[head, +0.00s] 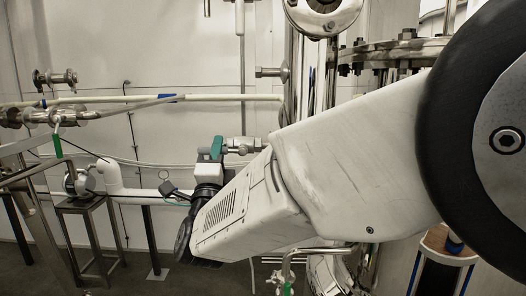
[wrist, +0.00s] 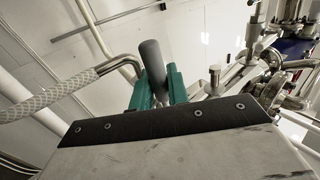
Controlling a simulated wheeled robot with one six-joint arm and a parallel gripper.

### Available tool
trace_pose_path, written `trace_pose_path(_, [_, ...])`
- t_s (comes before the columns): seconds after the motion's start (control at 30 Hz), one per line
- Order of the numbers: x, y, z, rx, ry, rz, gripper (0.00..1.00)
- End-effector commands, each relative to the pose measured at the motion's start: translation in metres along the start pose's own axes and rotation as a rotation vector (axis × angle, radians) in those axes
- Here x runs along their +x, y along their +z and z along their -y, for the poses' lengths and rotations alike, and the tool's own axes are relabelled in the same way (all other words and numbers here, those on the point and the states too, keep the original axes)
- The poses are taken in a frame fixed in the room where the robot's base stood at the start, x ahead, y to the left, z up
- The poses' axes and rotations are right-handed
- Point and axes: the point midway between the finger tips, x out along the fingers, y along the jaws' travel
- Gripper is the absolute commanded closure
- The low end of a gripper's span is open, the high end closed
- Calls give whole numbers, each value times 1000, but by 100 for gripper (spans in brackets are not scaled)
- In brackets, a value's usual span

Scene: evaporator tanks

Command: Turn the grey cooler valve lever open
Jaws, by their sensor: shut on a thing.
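The grey lever (wrist: 151,55) shows in the wrist view as a rounded grey bar standing up between the two teal fingers of my gripper (wrist: 156,88). The fingers are shut on it, one on each side. Its lower end is hidden behind the dark plate of my wrist. In the head view my gripper (head: 217,148) is at the end of my white arm, its teal fingers close to metal pipe fittings (head: 243,146) by the back wall. I cannot make out the lever clearly there.
A braided hose (wrist: 50,98) runs in from the left in the wrist view, close to the fingers. Metal pipework (wrist: 255,60) is on the right. In the head view, a white pipe (head: 140,190), a metal stand (head: 95,235) and a steel column (head: 305,80) surround my arm.

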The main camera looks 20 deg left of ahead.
Motion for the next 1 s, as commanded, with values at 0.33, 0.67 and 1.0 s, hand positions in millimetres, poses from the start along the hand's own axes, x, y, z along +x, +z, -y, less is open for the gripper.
trace_pose_path(0.33, [1,1,2,2,-4,1,65])
trace_pose_path(0.67, [-10,1,0,0,0,3,65])
trace_pose_path(1.0, [-65,2,1,1,-2,4,65])
